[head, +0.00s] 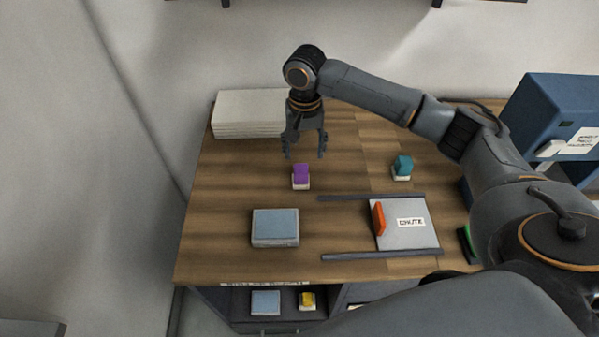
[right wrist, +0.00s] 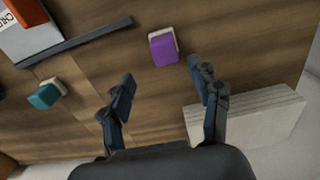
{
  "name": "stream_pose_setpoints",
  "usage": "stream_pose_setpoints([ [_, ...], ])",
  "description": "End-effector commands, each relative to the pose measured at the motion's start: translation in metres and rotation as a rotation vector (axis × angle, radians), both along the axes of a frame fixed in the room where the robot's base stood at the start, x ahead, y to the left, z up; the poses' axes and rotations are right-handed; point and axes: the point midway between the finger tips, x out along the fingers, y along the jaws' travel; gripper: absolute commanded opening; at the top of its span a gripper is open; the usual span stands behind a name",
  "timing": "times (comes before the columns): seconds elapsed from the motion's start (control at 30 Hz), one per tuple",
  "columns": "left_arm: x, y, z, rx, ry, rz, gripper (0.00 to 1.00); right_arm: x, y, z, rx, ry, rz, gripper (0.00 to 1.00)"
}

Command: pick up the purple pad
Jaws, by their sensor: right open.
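The purple pad (head: 301,172) sits on a small white base on the wooden table, left of the table's middle. It also shows in the right wrist view (right wrist: 163,49), ahead of the fingertips and apart from them. My right gripper (head: 305,154) is open and empty, pointing down just behind the pad in the head view. Its two fingers show spread in the right wrist view (right wrist: 162,82). My left gripper is not in view.
A teal pad (head: 403,166) stands to the right. A blue-grey block (head: 275,227) and a sliding plate (head: 410,236) between dark rails lie in front. A blue box (head: 550,125) stands far right. An open drawer (head: 285,324) holds yellow and blue items.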

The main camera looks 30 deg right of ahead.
Motion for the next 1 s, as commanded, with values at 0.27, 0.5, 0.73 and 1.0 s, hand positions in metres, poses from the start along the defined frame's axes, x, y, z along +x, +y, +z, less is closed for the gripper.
stream_pose_setpoints([
  [0.27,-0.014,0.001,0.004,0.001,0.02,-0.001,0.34,0.0,0.001,-0.036,0.001,0.0,0.002,0.62],
  [0.5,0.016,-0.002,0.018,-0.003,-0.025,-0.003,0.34,0.0,0.006,-0.059,-0.001,0.003,0.002,0.62],
  [0.73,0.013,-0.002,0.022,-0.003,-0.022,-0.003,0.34,0.001,0.007,-0.087,0.0,-0.001,0.001,0.62],
  [1.0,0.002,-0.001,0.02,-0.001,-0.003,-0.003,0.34,0.001,0.007,-0.09,-0.001,-0.002,0.002,0.58],
])
